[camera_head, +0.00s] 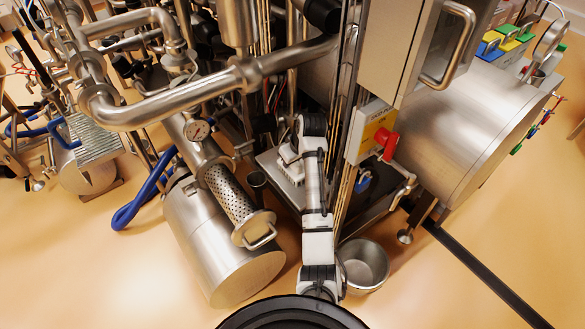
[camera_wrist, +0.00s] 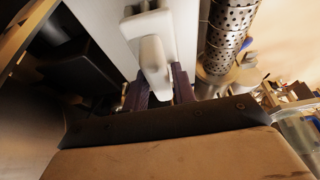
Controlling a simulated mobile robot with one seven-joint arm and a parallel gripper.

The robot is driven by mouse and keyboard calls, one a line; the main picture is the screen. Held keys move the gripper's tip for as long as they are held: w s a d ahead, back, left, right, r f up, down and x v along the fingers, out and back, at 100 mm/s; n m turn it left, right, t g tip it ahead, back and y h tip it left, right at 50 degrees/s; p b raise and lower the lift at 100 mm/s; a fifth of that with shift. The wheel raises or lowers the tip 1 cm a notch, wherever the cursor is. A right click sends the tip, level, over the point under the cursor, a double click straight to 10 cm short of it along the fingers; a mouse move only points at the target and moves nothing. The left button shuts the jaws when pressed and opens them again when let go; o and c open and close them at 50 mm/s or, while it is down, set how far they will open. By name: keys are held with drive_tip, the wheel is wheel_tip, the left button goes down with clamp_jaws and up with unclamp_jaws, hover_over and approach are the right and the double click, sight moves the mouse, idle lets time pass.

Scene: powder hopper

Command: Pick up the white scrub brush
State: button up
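The white scrub brush (camera_wrist: 150,50) is at the upper middle of the wrist view, its rounded handle pointing toward my gripper. My gripper (camera_wrist: 160,85) has its two dark fingers apart, one on each side of the handle's near end. I cannot tell whether the fingers touch the handle or leave a small gap. In the head view the brush (camera_head: 289,156) shows as a small white shape just left of my arm's far end. It is over the metal platform, partly hidden by my arm. My fingertips cannot be made out there.
A perforated metal cylinder (camera_wrist: 229,30) is close on the right in the wrist view. In the head view, a large steel drum (camera_head: 225,245) is left of my arm and a steel bowl (camera_head: 364,266) right of it. Pipes and a control cabinet crowd the platform.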

clamp_jaws()
drive_tip(key=shift+r, duration=0.1)
wheel_tip(320, 180, up, 18)
drive_tip(key=p, duration=0.1)
idle(0.5)
